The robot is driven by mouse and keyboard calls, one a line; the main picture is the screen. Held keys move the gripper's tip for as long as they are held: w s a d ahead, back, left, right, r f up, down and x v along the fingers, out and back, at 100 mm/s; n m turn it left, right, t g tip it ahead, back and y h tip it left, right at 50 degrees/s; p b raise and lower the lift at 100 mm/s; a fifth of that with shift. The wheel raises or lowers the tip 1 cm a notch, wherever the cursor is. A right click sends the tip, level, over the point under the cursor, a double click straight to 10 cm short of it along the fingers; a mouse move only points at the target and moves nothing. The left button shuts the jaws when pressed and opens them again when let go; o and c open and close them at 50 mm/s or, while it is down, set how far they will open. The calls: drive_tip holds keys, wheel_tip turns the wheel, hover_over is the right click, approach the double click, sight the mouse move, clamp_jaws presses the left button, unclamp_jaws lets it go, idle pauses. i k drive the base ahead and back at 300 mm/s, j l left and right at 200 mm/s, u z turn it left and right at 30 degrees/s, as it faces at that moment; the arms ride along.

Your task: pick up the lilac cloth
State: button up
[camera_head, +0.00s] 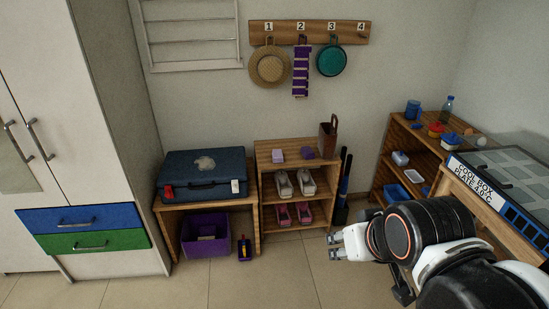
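A small lilac folded piece, which looks like the lilac cloth (278,156), lies on the top of the middle wooden shelf (264,170), at its left. A darker purple item (307,153) lies to its right. My gripper (332,246) is at the lower middle right, pointing left, in front of the shelf and well apart from the cloth. Its fingertips look spread with nothing between them.
A brown holder (328,138) stands at the shelf top's right; shoes (283,183) fill the levels below. A blue suitcase (204,175) sits on the left bench. A panelled table (510,170) and low shelf (396,150) stand right. Floor in front is mostly clear.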

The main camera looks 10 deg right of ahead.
sight(277, 154)
drive_tip(key=i, duration=2.35)
